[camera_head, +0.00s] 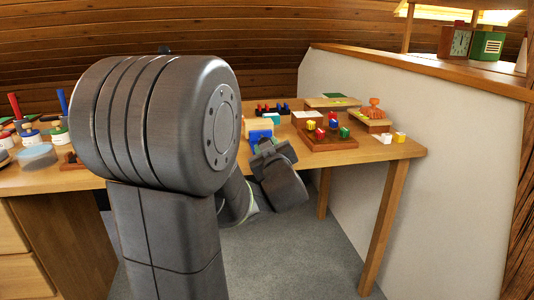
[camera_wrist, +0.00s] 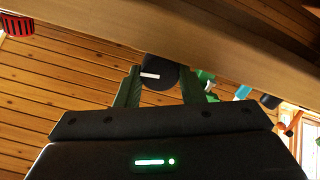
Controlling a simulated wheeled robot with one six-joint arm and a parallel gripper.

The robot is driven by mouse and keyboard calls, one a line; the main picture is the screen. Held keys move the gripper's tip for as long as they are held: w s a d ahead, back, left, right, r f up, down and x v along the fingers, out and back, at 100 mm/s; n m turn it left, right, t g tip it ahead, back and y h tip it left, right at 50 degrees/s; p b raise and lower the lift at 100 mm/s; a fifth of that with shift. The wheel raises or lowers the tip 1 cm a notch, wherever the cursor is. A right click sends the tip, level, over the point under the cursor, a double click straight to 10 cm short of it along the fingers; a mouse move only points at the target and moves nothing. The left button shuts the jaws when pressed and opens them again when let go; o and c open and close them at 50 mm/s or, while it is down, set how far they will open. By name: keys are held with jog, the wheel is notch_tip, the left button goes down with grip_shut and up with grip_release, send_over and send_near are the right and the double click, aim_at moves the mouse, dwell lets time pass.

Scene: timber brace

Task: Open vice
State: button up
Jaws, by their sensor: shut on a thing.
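The vice appears to be the blue piece (camera_head: 258,135) at the front edge of the workbench, below a pale wooden block (camera_head: 259,124); my gripper partly hides it in the head view. In the wrist view a dark round knob (camera_wrist: 158,78) with a white stripe sits between the two green fingers of my gripper (camera_wrist: 160,88). My gripper is shut on this knob. In the head view the gripper (camera_head: 268,146) is at the bench's front edge, and its fingertips are hard to make out. How far apart the vice jaws stand cannot be told.
The workbench (camera_head: 405,150) carries a brown tray (camera_head: 330,142) with coloured pieces, an orange-topped stamp (camera_head: 375,108), and small white and yellow blocks (camera_head: 400,137). Jars and tools stand at the left. A white partition wall (camera_head: 450,160) borders the bench on the right.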

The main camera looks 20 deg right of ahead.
jog(key=shift+f+n+b, duration=0.1)
jog(key=shift+n+b, duration=0.5)
jog(key=shift+n, duration=0.5)
jog(key=o, duration=1)
jog(key=shift+s, duration=0.1)
jog(key=p+v, duration=0.4)
jog(key=v, duration=0.9)
jog(key=shift+s+a, duration=0.2)
jog(key=shift+s, duration=0.1)
